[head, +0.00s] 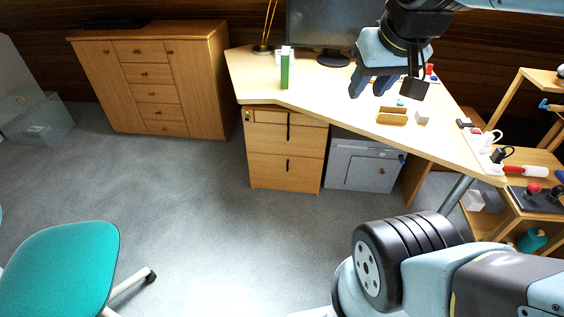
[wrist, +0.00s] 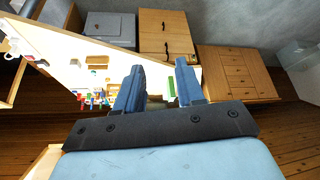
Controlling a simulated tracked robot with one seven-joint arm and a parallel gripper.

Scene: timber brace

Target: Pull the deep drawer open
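A wooden drawer unit (head: 260,160) stands under the left part of the desk. It has a thin top drawer and two taller fronts below, with dark handles; all look shut. The lowest front (head: 270,178) looks the deepest, with a dark handle (head: 288,165). The unit also shows upside down in the wrist view (wrist: 175,40). My gripper (head: 371,90) is above the desk, right of and higher than the drawer unit. In the wrist view its two blue fingers (wrist: 159,68) are spread with nothing between them.
The desk (head: 330,100) carries a monitor (head: 320,22), a green box (head: 285,70) and a wooden tray (head: 392,117). A grey cabinet (head: 352,165) stands right of the drawers. A teal chair (head: 65,265) is at front left. The floor before the drawers is clear.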

